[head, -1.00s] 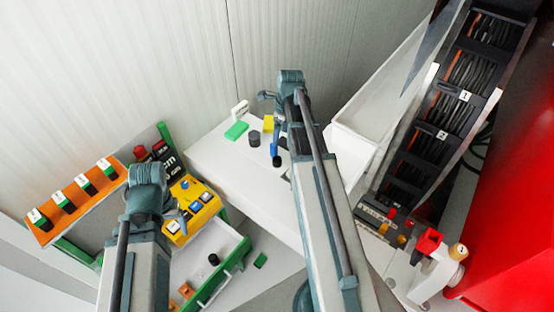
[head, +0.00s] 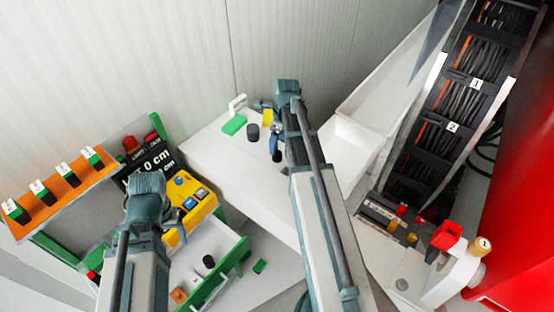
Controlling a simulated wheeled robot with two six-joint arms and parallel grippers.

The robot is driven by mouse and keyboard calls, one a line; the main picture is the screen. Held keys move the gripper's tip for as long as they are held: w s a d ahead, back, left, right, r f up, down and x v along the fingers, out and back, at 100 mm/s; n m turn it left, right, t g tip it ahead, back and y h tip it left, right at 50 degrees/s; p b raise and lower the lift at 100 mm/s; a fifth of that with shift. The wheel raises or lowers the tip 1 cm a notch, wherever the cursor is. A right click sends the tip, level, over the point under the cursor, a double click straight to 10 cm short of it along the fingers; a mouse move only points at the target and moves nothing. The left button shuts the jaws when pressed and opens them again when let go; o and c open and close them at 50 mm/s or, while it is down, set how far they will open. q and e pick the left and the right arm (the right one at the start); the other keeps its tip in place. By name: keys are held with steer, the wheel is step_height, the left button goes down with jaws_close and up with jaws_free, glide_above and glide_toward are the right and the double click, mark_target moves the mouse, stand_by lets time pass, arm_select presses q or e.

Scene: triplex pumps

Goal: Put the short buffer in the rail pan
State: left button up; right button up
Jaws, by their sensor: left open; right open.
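Dark short cylinders that could be the short buffer show in the head view. One dark cylinder (head: 253,132) stands on the white table, and another dark piece (head: 277,156) is partly behind my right arm. A third black cylinder (head: 208,261) is in a white tray with a green rim (head: 238,250) at lower left. I cannot tell which vessel is the rail pan. My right gripper (head: 268,112) is open above the table, close to the first cylinder, its fingers partly hidden. My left gripper (head: 146,186) is open beside the yellow button box, its fingertips mostly hidden.
The table (head: 215,155) also bears a green block (head: 234,124) and a yellow block (head: 267,117). A white bin (head: 350,140) stands right of my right arm. An orange rack (head: 60,200) and yellow button box (head: 190,205) are at left. A red panel (head: 525,200) fills the right.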

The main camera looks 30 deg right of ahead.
mark_target(278, 152)
steer(key=shift+s+a+f+b, duration=0.15)
steer(key=shift+f+b, duration=2.5)
steer(key=shift+b, duration=0.05)
steer(key=shift+r, duration=0.1)
jaws_close()
